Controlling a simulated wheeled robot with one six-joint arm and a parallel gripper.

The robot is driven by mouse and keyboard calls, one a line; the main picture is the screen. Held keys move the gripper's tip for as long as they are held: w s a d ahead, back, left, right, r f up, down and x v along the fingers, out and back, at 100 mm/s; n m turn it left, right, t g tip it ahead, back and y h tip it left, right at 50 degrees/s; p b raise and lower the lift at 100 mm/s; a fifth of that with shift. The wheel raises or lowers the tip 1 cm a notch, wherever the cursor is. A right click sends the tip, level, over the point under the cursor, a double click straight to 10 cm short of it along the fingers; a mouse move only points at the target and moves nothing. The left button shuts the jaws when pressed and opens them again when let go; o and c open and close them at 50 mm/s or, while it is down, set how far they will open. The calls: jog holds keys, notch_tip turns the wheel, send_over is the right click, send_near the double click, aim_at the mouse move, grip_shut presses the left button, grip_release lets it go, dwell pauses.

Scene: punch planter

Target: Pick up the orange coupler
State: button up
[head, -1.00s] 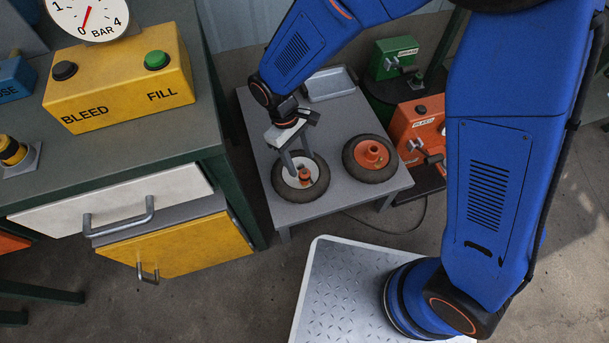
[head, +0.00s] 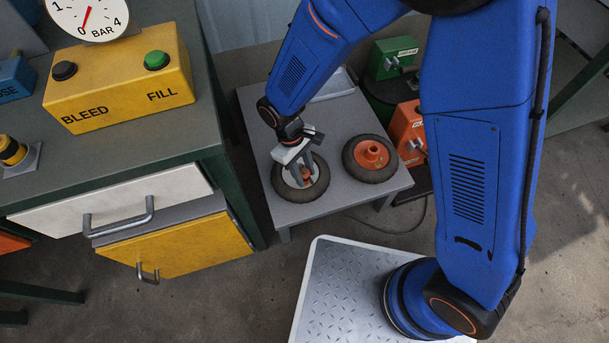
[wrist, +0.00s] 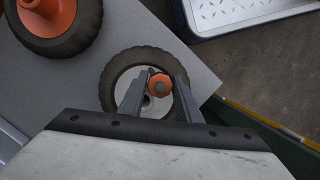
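The orange coupler (wrist: 160,84) shows in the wrist view as a small knobbed piece over the pale hub of a wheel (wrist: 111,75) with a black tyre. In the head view the coupler (head: 307,174) is small and partly hidden by a finger. My gripper (wrist: 161,77) is open, with one finger on each side of the coupler and narrow gaps between. In the head view my gripper (head: 301,178) reaches down over the pale-hubbed wheel (head: 287,192) on the low grey table.
A second wheel with an orange hub (head: 370,155) lies right of it on the low table (head: 330,208). A grey tray (head: 335,84) is behind. A bench with a yellow BLEED/FILL box (head: 120,85) stands left, and orange and green boxes (head: 393,58) stand behind right.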

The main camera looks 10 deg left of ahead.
aim_at(304, 172)
grip_shut()
notch_tip(304, 172, up, 11)
dwell(0.5)
